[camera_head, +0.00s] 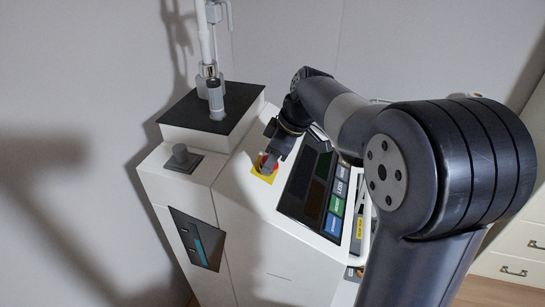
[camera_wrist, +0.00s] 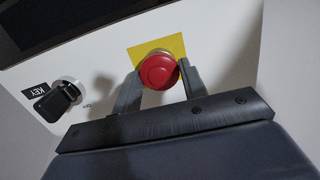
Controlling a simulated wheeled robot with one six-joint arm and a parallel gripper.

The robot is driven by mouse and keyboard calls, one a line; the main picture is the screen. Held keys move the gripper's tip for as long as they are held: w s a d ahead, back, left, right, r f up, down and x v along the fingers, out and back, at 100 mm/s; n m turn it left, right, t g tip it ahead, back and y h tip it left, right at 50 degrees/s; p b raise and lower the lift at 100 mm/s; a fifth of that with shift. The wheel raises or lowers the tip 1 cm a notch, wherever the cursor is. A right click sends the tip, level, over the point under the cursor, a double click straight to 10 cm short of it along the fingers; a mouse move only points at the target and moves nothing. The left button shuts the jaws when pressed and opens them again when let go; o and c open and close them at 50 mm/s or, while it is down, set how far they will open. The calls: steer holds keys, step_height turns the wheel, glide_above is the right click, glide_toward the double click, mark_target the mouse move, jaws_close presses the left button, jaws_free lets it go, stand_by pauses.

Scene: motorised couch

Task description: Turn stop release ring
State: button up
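The red stop button (camera_wrist: 158,70) sits on a yellow plate (camera_wrist: 172,44) on the white console. A pale metallic ring edge shows behind its red cap in the wrist view. In the head view the yellow plate (camera_head: 263,177) shows beside my gripper (camera_head: 269,160), which covers much of the button. In the wrist view my gripper (camera_wrist: 158,80) has one finger on each side of the button. The fingers are apart, with their tips close to its sides. I cannot tell whether they press on it.
A key switch (camera_wrist: 58,100) is left of the button in the wrist view. In the head view, a dark panel with coloured labels (camera_head: 308,185) lies right of the button.

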steer(key=c, duration=0.4)
steer(key=shift+m, duration=0.4)
steer(key=m+p, duration=0.1)
steer(key=m, duration=0.2)
steer(key=shift+p, duration=0.35)
steer(key=shift+d+m+p, duration=0.1)
steer(key=shift+m+p, duration=0.25)
steer(key=shift+m, duration=0.95)
steer(key=o, duration=0.9)
steer(key=shift+g, duration=0.3)
steer(key=shift+o, duration=0.2)
